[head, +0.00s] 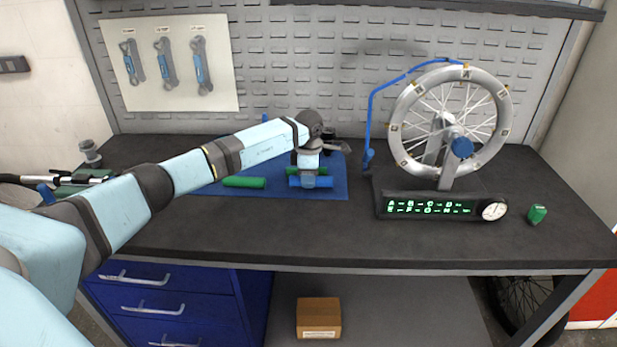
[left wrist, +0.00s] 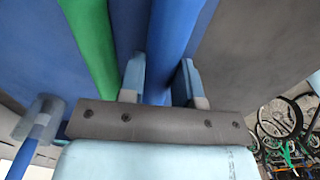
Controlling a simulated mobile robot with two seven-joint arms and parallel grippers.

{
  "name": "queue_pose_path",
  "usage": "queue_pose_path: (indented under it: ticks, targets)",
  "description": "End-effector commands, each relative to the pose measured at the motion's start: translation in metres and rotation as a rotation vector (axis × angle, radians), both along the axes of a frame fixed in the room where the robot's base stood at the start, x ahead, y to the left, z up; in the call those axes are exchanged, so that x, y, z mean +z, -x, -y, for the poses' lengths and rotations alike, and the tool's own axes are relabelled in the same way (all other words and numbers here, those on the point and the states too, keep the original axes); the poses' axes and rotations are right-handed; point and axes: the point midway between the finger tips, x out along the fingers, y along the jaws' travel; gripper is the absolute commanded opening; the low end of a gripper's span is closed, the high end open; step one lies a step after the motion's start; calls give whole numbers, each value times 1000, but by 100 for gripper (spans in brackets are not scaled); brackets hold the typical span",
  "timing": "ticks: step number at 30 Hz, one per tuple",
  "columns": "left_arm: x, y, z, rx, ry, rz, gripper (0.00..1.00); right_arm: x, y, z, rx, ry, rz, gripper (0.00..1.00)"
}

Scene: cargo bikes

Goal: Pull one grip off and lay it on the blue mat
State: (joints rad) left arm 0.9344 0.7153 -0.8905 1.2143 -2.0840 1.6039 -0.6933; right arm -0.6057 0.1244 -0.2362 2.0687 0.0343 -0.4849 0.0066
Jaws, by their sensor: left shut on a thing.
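The blue mat (head: 338,190) lies on the dark bench. My left gripper (head: 309,177) is over its right half, pointing down, shut on a blue grip (head: 325,182). In the left wrist view the blue grip (left wrist: 182,35) runs between the two fingers; whether it touches the mat is unclear. A green grip (head: 244,182) lies on the mat to the left. Another green grip (head: 320,170) is just behind the blue one, partly hidden by the gripper; a green grip (left wrist: 92,40) also runs alongside in the left wrist view. My right gripper is not in view.
A wheel in a truing stand (head: 448,130) and a lit letter panel (head: 435,207) stand right of the mat. A small green block (head: 537,214) sits far right. A dark handlebar-like part (head: 60,179) is at the left. The bench front is clear.

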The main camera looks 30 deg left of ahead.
Motion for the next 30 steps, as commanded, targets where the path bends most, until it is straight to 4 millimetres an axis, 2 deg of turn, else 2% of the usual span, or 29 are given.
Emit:
queue_pose_path:
  ticks: [30]
  targets:
    - [-12,0,0,0,-1,-1,0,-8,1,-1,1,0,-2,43]
